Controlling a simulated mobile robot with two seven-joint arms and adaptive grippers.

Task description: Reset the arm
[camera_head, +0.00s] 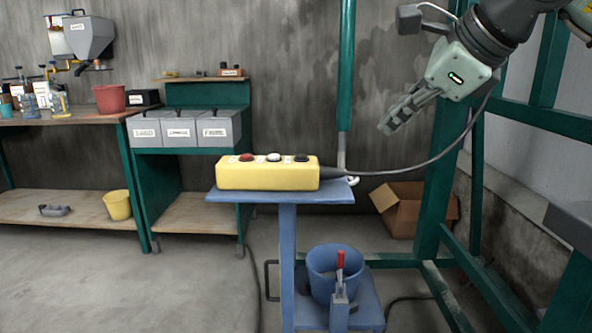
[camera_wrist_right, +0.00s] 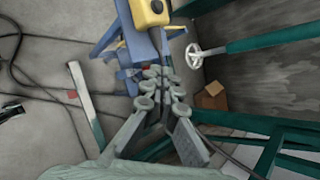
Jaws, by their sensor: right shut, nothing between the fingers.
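My right gripper (camera_head: 388,124) comes in from the upper right in the head view, above and to the right of the yellow control box. It is shut and empty, with its fingers pointing down and left. In the right wrist view its closed fingertips (camera_wrist_right: 163,75) show in the middle. The yellow control box (camera_head: 268,177) has red, white and black buttons on top and lies on a blue stand (camera_head: 288,229). One end of the box shows in the right wrist view (camera_wrist_right: 150,12). The gripper is apart from it. My left gripper is not in view.
A cable runs from the box toward the right. A blue bucket (camera_head: 335,272) stands on the stand's base. A cardboard box (camera_head: 411,208) lies by the wall. Green posts (camera_head: 440,190) stand close by my right arm. A workbench (camera_head: 70,118) with a red bucket (camera_head: 109,98) is at left.

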